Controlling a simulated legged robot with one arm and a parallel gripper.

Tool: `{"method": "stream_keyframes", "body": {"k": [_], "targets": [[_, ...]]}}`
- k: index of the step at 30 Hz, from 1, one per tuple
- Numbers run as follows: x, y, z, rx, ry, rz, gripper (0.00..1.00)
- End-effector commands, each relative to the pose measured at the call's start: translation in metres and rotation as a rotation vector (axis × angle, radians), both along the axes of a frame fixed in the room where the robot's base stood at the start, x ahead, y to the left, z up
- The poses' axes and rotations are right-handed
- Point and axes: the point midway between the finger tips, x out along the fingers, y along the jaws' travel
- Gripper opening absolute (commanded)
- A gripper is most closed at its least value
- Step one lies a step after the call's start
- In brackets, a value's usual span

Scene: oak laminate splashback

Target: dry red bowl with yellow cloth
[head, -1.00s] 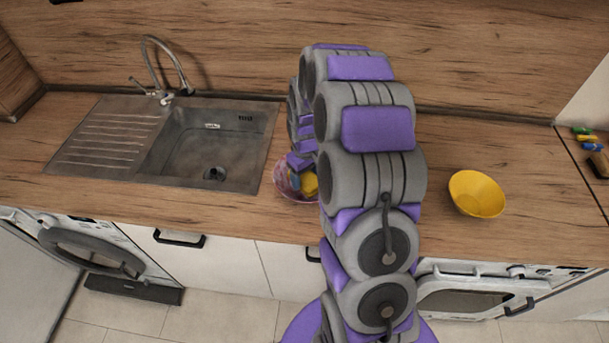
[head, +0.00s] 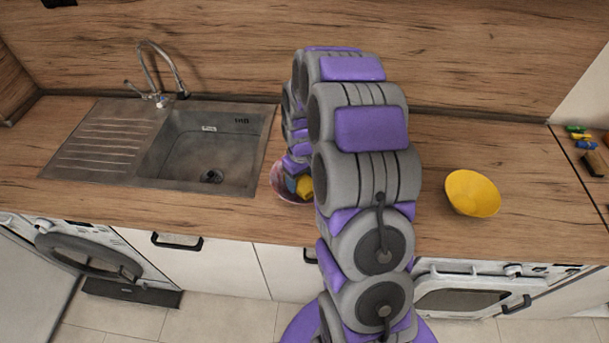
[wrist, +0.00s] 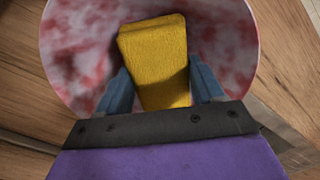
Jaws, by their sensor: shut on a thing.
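The red bowl, mottled red and white inside, stands on the counter just right of the sink (head: 280,189); it fills much of the wrist view (wrist: 80,50). The yellow cloth is a thick folded block (wrist: 158,60). My gripper (wrist: 157,88) is shut on the cloth, with one blue finger on each side of it. The cloth is over the bowl's inside; I cannot tell whether it touches the surface. In the head view a bit of the cloth (head: 304,187) shows beside my gripper (head: 296,183), and my arm hides the bowl's right part.
A steel sink (head: 205,150) with a drainer and tap (head: 162,80) lies left of the bowl. A yellow bowl (head: 472,193) stands on the counter to the right. Small coloured items (head: 582,137) lie at the far right. The counter between my arm and the yellow bowl is clear.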

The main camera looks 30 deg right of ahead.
Motion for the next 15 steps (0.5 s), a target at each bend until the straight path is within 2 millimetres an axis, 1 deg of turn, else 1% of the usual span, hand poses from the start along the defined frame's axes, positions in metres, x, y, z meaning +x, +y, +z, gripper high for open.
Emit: {"method": "stream_keyframes", "body": {"k": [10, 15], "targets": [[0.0003, -0.0001, -0.0003, 0.001, 0.0, -0.001, 0.39], [0.002, -0.0075, 0.0003, 0.001, -0.001, -0.002, 0.39]]}}
